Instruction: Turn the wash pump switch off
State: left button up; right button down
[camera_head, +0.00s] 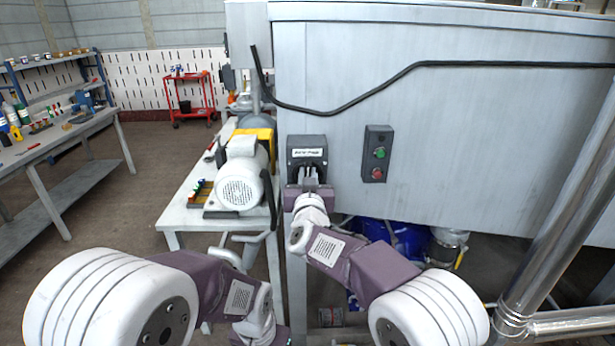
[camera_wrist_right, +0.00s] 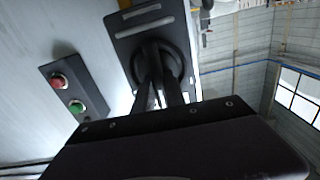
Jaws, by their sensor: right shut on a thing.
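The wash pump switch is a dark grey box (camera_head: 307,146) with a pale label, mounted on the left end of the grey machine housing. It also shows at the top of the right wrist view (camera_wrist_right: 135,22), where its round black knob (camera_wrist_right: 168,50) shows. My right gripper (camera_head: 309,174) is at the front of this box, its fingers (camera_wrist_right: 160,84) shut on the knob. The fingers hide part of the knob, so I cannot tell its exact setting. My left arm is at the bottom left; its gripper (camera_head: 264,338) is mostly cut off by the lower edge.
A control box with a green and a red button (camera_head: 377,153) is right of the switch. A black cable (camera_head: 400,72) crosses the housing above. A white motor (camera_head: 241,178) stands on a bench to the left. Blue containers (camera_head: 400,237) are beneath the housing. Shiny pipes (camera_head: 550,220) stand at right.

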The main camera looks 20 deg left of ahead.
jog(key=m, duration=0.1)
jog(key=m+b, duration=0.1)
jog(key=m, duration=0.1)
jog(key=m+b, duration=0.1)
jog(key=shift+w+d+f, duration=0.1)
jog(key=shift+d+f, duration=0.05)
jog(key=shift+d, duration=0.1)
jog(key=m+b, duration=0.1)
jog(key=m, duration=0.1)
jog(key=m+b, duration=0.1)
jog(key=m, duration=0.1)
jog(key=shift+d+f+m, duration=0.2)
jog(key=shift+m, duration=0.2)
jog(key=m+b, duration=0.1)
jog(key=m, duration=0.2)
jog(key=m+b, duration=0.1)
jog(key=shift+w+d+f+m+b, duration=0.1)
jog(key=shift+d+f+m+b, duration=0.05)
jog(key=shift+f+m+b, duration=0.25)
jog(key=shift+m+b, duration=0.9)
jog(key=shift+m, duration=1.2)
jog(key=c, duration=1.4)
grip_release()
